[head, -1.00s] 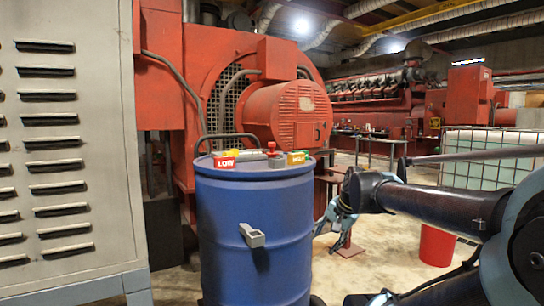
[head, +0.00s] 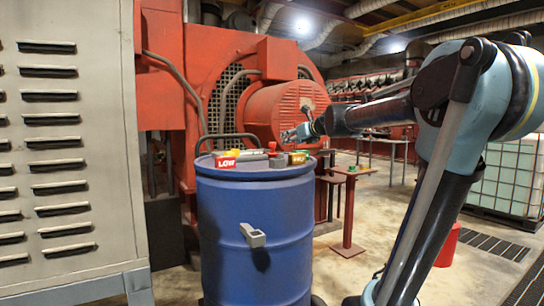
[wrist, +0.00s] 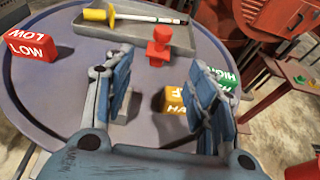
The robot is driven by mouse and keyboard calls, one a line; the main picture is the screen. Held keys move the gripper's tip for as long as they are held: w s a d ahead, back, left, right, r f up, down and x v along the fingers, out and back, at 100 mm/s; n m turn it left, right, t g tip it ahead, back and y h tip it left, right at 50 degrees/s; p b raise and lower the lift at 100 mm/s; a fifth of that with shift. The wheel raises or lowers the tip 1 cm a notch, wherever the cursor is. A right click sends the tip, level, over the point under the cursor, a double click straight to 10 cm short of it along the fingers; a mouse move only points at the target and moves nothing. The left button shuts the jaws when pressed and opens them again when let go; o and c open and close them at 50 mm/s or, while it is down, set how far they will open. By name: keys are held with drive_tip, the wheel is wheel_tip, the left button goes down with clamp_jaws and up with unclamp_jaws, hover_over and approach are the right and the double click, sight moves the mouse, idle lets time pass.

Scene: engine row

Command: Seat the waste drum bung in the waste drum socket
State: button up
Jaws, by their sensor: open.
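A small red knobbed plug, apparently the waste drum bung (wrist: 158,46), stands upright on top of the blue drum (head: 255,205); it also shows in the head view (head: 272,147). My gripper (head: 296,134) is above the right part of the drum top. In the wrist view my gripper (wrist: 160,72) has its fingers spread and holds nothing; the bung is beyond the fingertips, apart from them. A light grey fitting with a dark opening (head: 252,235) sticks out from the drum's side; I cannot tell whether it is the socket.
On the drum top are a red LOW block (wrist: 32,46), a yellow block (wrist: 174,101), a green HIGH block (wrist: 226,78) and a grey tray (wrist: 135,33) with a yellow-handled tool. A louvred cabinet (head: 70,160) stands left. A small red stand (head: 350,205) is right.

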approach(274, 146)
drive_tip(key=x, duration=0.3)
drive_tip(key=shift+w+a+f, duration=0.15)
drive_tip(key=shift+w+a, duration=0.1)
drive_tip(key=shift+a, duration=0.05)
drive_tip(key=shift+x, duration=3.25)
drive_tip(key=shift+w+d, duration=0.1)
drive_tip(key=shift+d, duration=0.05)
drive_tip(key=c, duration=1.2)
